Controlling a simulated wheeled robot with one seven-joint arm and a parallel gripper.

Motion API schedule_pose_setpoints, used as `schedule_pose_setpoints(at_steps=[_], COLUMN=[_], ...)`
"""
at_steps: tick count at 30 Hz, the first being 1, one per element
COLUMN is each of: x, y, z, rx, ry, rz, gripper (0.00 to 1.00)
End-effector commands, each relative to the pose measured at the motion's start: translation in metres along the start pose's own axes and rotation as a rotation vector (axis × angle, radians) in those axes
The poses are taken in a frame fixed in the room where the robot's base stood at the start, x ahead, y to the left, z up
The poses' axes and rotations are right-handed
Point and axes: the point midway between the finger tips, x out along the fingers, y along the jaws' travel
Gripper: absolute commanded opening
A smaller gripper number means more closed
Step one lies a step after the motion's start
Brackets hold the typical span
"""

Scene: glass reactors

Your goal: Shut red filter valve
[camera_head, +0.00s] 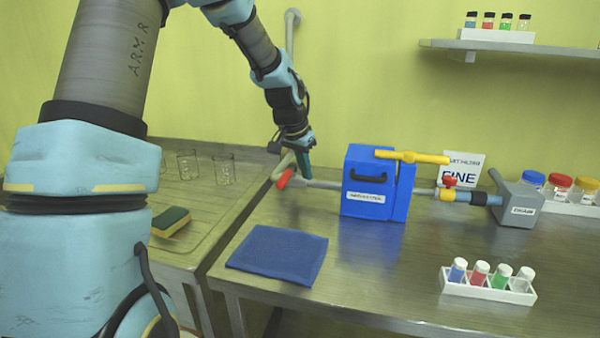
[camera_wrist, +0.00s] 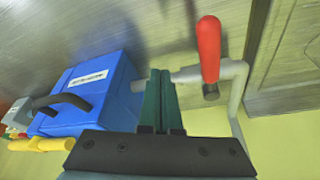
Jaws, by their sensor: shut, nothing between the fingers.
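A red valve handle (camera_head: 285,178) sits on the grey pipe left of the blue filter box (camera_head: 369,203). In the wrist view the red handle (camera_wrist: 208,48) points across the grey pipe (camera_wrist: 185,75). My gripper (camera_head: 305,174) is shut and empty, just above the pipe, right of the handle. In the wrist view my gripper's fingertips (camera_wrist: 161,72) lie between the blue box (camera_wrist: 103,82) and the handle, apart from the handle. A smaller red valve knob (camera_head: 449,181) sits on the pipe right of the box.
A yellow bar handle (camera_head: 411,157) tops the box. A grey unit (camera_head: 517,208) stands right. A blue cloth (camera_head: 278,255) and a vial rack (camera_head: 488,289) lie in front. Glass beakers (camera_head: 224,169) and a sponge (camera_head: 171,221) are left. The bench front-centre is clear.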

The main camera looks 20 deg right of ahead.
Motion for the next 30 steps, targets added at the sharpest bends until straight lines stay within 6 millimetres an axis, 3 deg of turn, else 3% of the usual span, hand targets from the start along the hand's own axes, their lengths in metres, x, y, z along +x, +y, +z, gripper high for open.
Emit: schedule_pose_setpoints(at_steps=[1, 6, 12, 18, 27, 30], x=[-0.013, -0.049, -0.078, -0.090, -0.090, -0.089], y=[-0.010, -0.020, -0.028, -0.031, -0.031, -0.035], z=[-0.004, -0.011, -0.018, -0.020, -0.020, -0.008], rx=[-0.008, -0.004, -0.002, -0.002, -0.002, -0.026], ry=[0.012, 0.012, 0.011, 0.010, 0.009, -0.002], rz=[-0.010, -0.007, -0.005, -0.003, -0.003, -0.012], gripper=[0.00, 0.00, 0.00, 0.00, 0.00, 0.00])
